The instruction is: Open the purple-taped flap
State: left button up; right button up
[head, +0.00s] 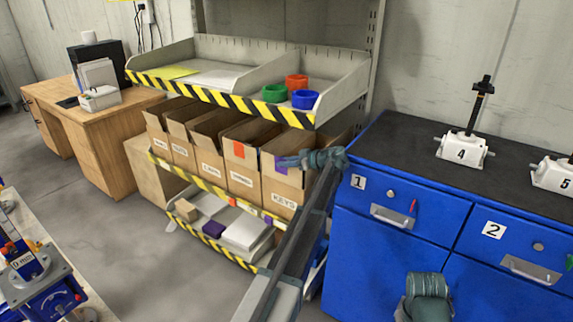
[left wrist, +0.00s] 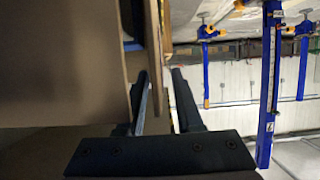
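The purple-taped flap (head: 281,168) is on the front of the KEYS carton (head: 282,192), the rightmost labelled carton on the middle shelf. My left gripper (head: 283,161) is at the top of this carton and partly covers the flap. In the left wrist view the left gripper (left wrist: 160,88) is open, its two dark fingers apart. Brown carton wall (left wrist: 65,75) fills the left of that view. My right gripper's fingers are not visible.
An orange-taped carton (head: 239,150) and other cartons stand in a row to the left. The upper shelf (head: 225,95) holds green, orange and blue rings. A blue cabinet (head: 345,235) stands close right of my left arm.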

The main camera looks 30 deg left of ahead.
pick_arm(q)
grip_shut()
dwell(1.3)
